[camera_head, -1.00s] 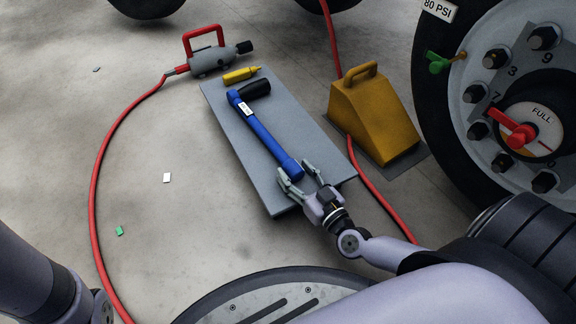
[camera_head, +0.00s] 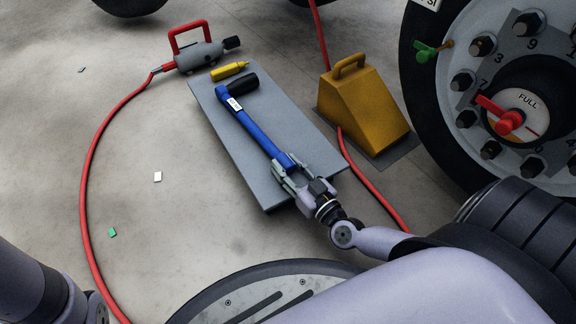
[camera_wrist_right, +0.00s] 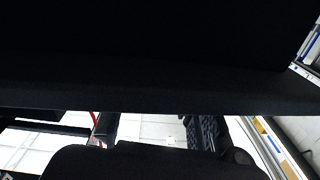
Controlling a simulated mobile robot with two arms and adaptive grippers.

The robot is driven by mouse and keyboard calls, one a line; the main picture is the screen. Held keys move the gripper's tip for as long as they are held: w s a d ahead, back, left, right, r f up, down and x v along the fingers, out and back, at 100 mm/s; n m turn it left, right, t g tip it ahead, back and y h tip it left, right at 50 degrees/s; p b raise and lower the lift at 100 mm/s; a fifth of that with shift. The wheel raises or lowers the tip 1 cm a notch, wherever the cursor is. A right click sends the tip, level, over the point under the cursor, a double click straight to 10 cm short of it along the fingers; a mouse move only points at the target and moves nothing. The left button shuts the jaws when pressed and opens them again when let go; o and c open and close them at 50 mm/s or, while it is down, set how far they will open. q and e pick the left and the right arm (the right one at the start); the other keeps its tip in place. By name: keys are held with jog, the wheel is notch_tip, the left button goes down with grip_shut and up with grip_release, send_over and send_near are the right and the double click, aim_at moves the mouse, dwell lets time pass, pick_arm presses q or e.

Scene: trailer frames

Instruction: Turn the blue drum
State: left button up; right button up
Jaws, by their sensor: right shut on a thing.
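The only blue thing I make out is a long blue tool (camera_head: 262,138) with a black grip (camera_head: 240,81) and a small white label, lying along a grey board (camera_head: 239,159) on the floor; I cannot tell whether part of it is a drum. My right gripper (camera_head: 287,172) is shut on the blue tool's near end, its fingers on either side of it, at the board's near end. The fingers partly hide that end. My left gripper is out of the picture; only part of my left arm shows at lower left. The right wrist view is mostly black, and the tool does not show there.
A yellow marker-like piece (camera_head: 229,71) lies at the board's far end. Beyond is a grey tool with red handle (camera_head: 198,55) and red hose (camera_head: 86,190). A yellow chock (camera_head: 362,107) and a wheel with a red FULL lever (camera_head: 508,121) stand right. Left floor is mostly clear.

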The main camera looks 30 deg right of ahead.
jog(key=shift+r+m+p, duration=0.15)
jog(key=shift+m+p, duration=0.25)
jog(key=shift+p, duration=0.15)
jog(key=shift+m, duration=0.3)
jog(key=o, duration=1.2)
jog(key=shift+c, duration=0.2)
jog(key=s+d, duration=0.1)
jog(key=s, duration=1.1)
jog(key=shift+d, duration=0.1)
